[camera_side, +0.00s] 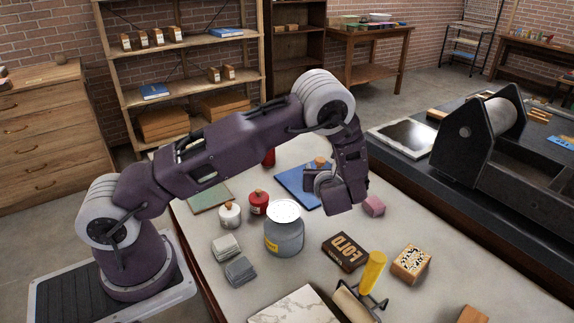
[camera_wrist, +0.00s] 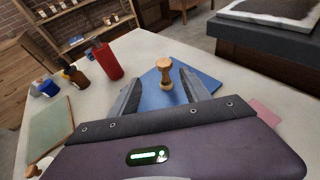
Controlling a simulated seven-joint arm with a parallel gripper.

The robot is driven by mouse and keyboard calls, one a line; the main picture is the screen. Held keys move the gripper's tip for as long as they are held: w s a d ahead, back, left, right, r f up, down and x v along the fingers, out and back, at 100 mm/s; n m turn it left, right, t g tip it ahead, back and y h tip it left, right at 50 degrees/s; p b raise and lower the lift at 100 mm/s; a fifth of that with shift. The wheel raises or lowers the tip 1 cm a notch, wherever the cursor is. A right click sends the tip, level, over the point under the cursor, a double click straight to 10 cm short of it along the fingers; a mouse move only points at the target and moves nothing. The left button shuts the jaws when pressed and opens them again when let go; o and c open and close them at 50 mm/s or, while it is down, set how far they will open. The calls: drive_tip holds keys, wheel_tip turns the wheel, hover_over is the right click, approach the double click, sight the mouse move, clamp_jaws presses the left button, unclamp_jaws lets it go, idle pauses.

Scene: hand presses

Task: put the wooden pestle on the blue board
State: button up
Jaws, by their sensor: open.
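The wooden pestle (camera_wrist: 165,72) stands upright on the blue board (camera_wrist: 207,82) in the wrist view. In the side view the blue board (camera_side: 291,183) lies on the pale table, partly hidden by my gripper. A small brown top (camera_side: 319,160) showing behind my gripper there looks like the pestle. My gripper (camera_wrist: 160,80) is open, its two fingers apart on either side of the pestle in the picture, with a gap to each. In the side view my gripper (camera_side: 312,178) is low over the board, its fingertips largely hidden.
A red cylinder (camera_wrist: 107,60) and brown bottles (camera_wrist: 75,76) stand left of the board. A pink block (camera_side: 374,205) is close right of my gripper.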

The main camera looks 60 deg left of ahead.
drive_tip(key=s+r+n+g+h, duration=0.3)
drive_tip(key=s+r+n+g, duration=0.3)
drive_tip(key=s+r+n, duration=0.95)
drive_tip(key=s+d+r+n+t+h, duration=0.2)
drive_tip(key=s+d+r+n+h, duration=0.1)
drive_tip(key=s+d, duration=0.5)
drive_tip(key=s+d+r+n+t+h, duration=0.1)
drive_tip(key=s+d+r+n+h, duration=0.2)
drive_tip(key=s+d+n+h, duration=0.2)
drive_tip(key=s+d+n, duration=0.1)
drive_tip(key=s+d, duration=0.2)
drive_tip(key=s, duration=0.3)
drive_tip(key=shift+d+r+t+h, duration=0.15)
drive_tip(key=shift+r+t+h, duration=0.15)
drive_tip(key=shift+r+t, duration=0.1)
